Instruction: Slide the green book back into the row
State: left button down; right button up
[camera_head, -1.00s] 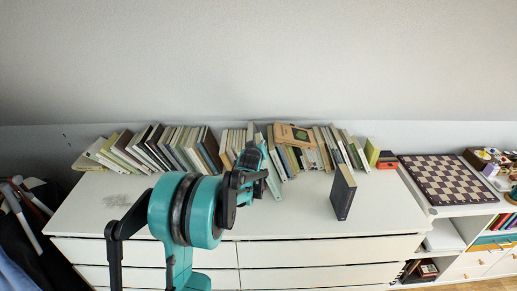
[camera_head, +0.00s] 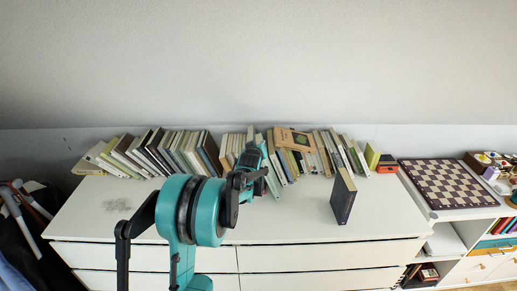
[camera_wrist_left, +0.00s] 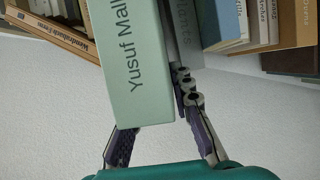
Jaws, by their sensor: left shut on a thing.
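The green book (camera_wrist_left: 137,70) is pale green, with "Yusuf Mall" lettered on its spine in the left wrist view. It also shows in the head view (camera_head: 272,181), at the near side of the row, to the right of my gripper. My left gripper (camera_wrist_left: 158,118) is shut on the green book; its fingers lie on either side of the spine. In the head view my left gripper (camera_head: 251,157) is at the middle of the row, and it and the arm hide some books there. My right gripper is in neither view.
Several books lean on the white dresser (camera_head: 290,215) along the wall, left and right of the gripper. A brown book (camera_head: 293,139) lies across the tops. A dark book (camera_head: 343,197) stands alone in front, at right. A chessboard (camera_head: 449,184) lies further right.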

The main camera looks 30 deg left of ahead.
pick_arm(q)
jog(key=shift+w+a, duration=0.55)
jog(key=shift+w, duration=0.3)
jog(key=c, duration=1.3)
grip_release()
jog(key=shift+o, duration=0.2)
jog(key=shift+s, duration=0.15)
jog(key=v, duration=1.2)
jog(key=shift+r, duration=0.1)
